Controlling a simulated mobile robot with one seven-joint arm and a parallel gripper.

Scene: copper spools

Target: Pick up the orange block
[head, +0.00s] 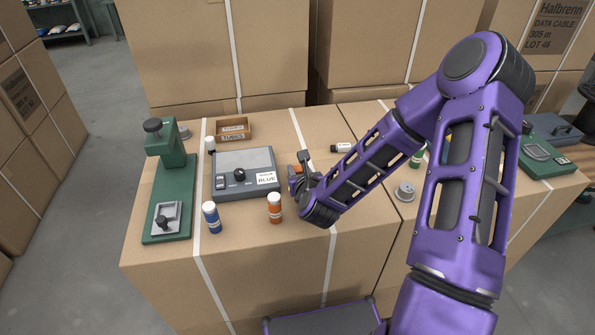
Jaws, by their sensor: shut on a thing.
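My gripper (298,176) is to the right of the grey device labelled BLUE, at the end of my purple arm. It is shut on the orange block (297,170), of which a small orange part shows between the dark fingers. The rest of the block is hidden by the gripper. I cannot tell whether the block touches the cardboard top or is raised.
A grey device (228,161) sits to the left. An orange-labelled bottle (274,208) and a blue-labelled bottle (211,217) stand in front. A green press (170,184) is at far left, a small wooden box (233,137) behind. Tall cardboard boxes (215,60) block the back.

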